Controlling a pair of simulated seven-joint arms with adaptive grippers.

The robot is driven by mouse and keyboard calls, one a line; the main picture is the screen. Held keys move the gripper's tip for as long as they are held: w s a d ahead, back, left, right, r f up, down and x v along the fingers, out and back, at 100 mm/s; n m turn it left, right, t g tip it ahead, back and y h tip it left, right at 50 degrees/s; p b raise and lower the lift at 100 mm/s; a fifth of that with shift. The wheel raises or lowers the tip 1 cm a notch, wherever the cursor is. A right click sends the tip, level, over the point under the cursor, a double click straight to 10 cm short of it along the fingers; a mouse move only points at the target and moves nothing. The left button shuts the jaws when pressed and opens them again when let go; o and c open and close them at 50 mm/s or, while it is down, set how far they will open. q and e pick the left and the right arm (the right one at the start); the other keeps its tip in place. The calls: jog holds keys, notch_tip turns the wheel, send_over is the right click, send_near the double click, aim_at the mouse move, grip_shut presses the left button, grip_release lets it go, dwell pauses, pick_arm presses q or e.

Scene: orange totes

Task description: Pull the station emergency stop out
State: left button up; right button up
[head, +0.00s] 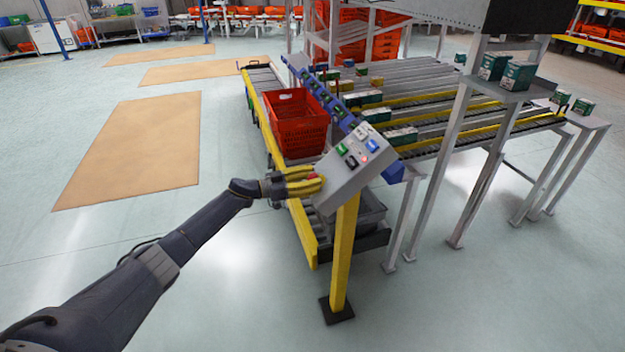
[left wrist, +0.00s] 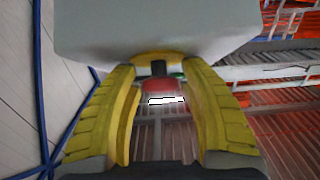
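The station emergency stop (head: 313,176) is on the left side of the grey control box (head: 347,184), mostly hidden by my left gripper in the head view. In the left wrist view, it shows as a red knob (left wrist: 160,85) on a dark stem with a yellow base, below the box's pale face (left wrist: 155,30). My left gripper (head: 308,180) has its yellow fingers on either side of the knob. In the left wrist view, the fingers (left wrist: 160,90) are spread, with gaps visible between them and the knob. My right gripper is not in view.
The control box stands on a yellow post (head: 344,250) and has several buttons on top. A red tote (head: 297,125) sits on the conveyor behind my left gripper. A grey tote (head: 372,215) is below the box. Open floor lies left of the conveyor.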

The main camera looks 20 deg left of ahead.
pick_arm(q)
grip_shut()
jog(key=shift+s+a+r, duration=0.2)
jog(key=shift+a+r, duration=0.15)
jog(key=shift+r, duration=0.05)
jog(key=shift+o, duration=2.1)
grip_release()
jog(key=v, duration=1.2)
